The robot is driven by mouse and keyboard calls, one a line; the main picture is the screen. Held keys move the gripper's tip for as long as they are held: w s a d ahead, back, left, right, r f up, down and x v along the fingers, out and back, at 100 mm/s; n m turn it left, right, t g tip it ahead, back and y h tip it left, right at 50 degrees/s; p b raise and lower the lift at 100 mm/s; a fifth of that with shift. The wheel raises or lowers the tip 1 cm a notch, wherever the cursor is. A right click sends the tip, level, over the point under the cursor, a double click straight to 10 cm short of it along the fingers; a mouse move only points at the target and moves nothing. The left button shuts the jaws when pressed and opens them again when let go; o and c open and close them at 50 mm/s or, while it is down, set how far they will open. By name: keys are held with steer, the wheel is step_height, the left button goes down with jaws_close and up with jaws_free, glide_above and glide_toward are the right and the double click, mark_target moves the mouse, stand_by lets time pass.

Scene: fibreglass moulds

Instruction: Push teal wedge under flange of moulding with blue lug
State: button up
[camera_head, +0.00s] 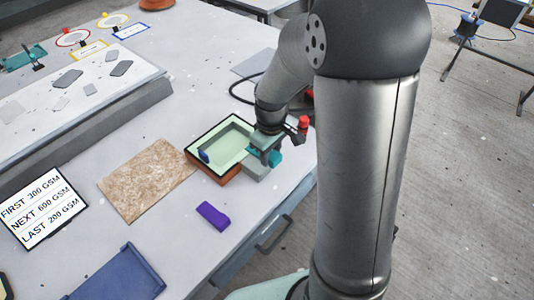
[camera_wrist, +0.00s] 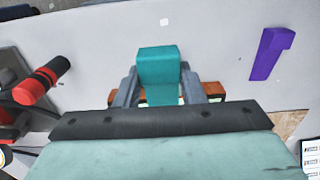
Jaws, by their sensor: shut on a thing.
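The moulding is a pale green, shallow tray (camera_head: 232,137) with a dark rim, seated on an orange-brown mould (camera_head: 214,173). Its blue lug (camera_head: 203,156) stands at the left inner side. My gripper (camera_head: 267,157) is low at the tray's right end, its fingers shut on the teal wedge (camera_head: 277,158). In the wrist view the teal wedge (camera_wrist: 158,68) sits between the two grey fingers, and orange-brown mould (camera_wrist: 211,90) shows beyond them. My gripper hides the wedge's inner end and the near flange, so I cannot tell whether they touch.
A purple wedge-like block (camera_head: 213,216) lies on the table in front of the mould. A brown fibre mat (camera_head: 147,178) and a sign with lettering (camera_head: 42,208) lie left. A red-and-black tool (camera_head: 303,123) stands close right of my gripper. A blue tray (camera_head: 118,277) is at the front.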

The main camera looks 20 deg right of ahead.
steer(key=shift+a, duration=0.1)
stand_by(0.3)
step_height(320, 180, down, 5)
steer(key=b, duration=0.4)
steer(key=shift+w+a, duration=0.1)
steer(key=shift+w, duration=0.05)
steer(key=shift+w+a+f+b, duration=0.15)
steer(key=shift+w+f+b, duration=0.05)
steer(key=shift+f+b, duration=0.65)
steer(key=shift+w+a, duration=0.2)
steer(key=shift+w, duration=0.05)
stand_by(0.9)
